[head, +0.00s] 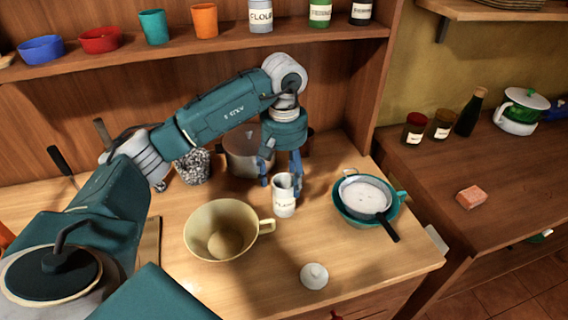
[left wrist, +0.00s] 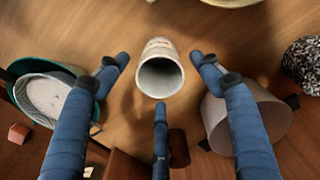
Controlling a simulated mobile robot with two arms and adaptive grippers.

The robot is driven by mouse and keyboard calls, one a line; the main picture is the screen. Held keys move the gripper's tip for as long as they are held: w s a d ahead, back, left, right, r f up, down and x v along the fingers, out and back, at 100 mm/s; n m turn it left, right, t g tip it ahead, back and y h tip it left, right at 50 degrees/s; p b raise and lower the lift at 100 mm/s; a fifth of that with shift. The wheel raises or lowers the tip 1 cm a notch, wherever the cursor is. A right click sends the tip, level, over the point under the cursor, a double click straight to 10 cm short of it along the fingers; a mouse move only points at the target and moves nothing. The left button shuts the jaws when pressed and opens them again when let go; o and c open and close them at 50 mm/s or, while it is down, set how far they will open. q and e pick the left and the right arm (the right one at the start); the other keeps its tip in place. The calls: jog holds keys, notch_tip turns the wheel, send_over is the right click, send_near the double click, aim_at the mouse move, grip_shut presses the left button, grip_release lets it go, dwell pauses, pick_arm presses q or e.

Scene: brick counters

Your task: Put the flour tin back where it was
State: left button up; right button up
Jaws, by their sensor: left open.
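A small white open tin (head: 284,202) with a label too small to read surely stands upright on the wooden counter. A white tin labelled FLOUR (head: 261,16) stands on the shelf above. My left gripper (head: 281,184) is open, pointing down over the counter tin. In the left wrist view the tin (left wrist: 160,72) sits between the spread blue fingers (left wrist: 160,84), with gaps around it, mouth towards the camera. A round white lid (head: 314,275) with a knob lies on the counter in front. My right gripper is out of view.
A beige cup-like bowl (head: 205,228) stands left of the tin. A teal bowl (head: 345,214) with a sieve is to the right. A metal pot (head: 240,158) and a speckled jar (head: 194,168) stand behind. The front counter around the lid is clear.

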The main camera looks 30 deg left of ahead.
pick_arm(q)
notch_tip(320, 180, up, 6)
jog(key=shift+f+b, duration=0.25)
jog(key=shift+b, duration=0.05)
jog(key=shift+r, duration=0.75)
